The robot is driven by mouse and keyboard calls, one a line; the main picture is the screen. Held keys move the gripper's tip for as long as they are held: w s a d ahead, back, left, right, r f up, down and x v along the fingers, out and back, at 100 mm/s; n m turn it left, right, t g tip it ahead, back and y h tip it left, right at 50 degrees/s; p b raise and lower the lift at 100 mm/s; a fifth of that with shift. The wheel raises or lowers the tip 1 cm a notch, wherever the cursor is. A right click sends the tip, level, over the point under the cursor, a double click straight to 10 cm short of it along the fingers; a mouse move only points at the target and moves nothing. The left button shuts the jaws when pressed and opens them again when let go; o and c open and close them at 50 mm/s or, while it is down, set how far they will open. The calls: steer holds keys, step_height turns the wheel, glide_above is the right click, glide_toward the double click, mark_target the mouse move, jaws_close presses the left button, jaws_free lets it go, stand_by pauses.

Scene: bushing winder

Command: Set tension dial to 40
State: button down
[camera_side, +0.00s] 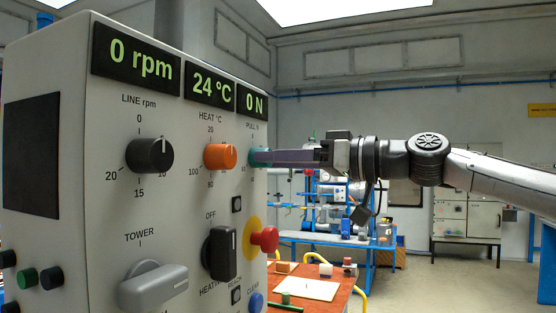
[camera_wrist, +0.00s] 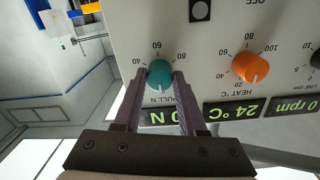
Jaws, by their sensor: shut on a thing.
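The tension dial is a small teal knob (camera_side: 259,157) labelled PULL N at the right edge of the panel front; it also shows in the wrist view (camera_wrist: 159,73). My gripper (camera_side: 270,157) reaches in from the right, its two long purple-grey fingers shut on the knob, one on each side in the wrist view (camera_wrist: 160,76). The knob's white mark appears to point toward the PULL N label, away from the 60. The 40 shows beside the left finger in the wrist view. The tension display (camera_side: 253,102) reads 0 N. In the side view the fingers partly hide the knob.
Left of the teal knob are the orange heat knob (camera_side: 220,157) and the black line knob (camera_side: 150,155). Below are a red mushroom button (camera_side: 264,239) and a black switch (camera_side: 219,253). A red-topped table (camera_side: 335,300) stands beyond.

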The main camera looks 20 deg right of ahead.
steer(key=m, duration=2.2)
steer(key=shift+r+m+g+y, duration=0.3)
steer(key=shift+m+g, duration=0.1)
steer(key=shift+m, duration=0.3)
steer(key=shift+c, duration=2.3)
jaws_free()
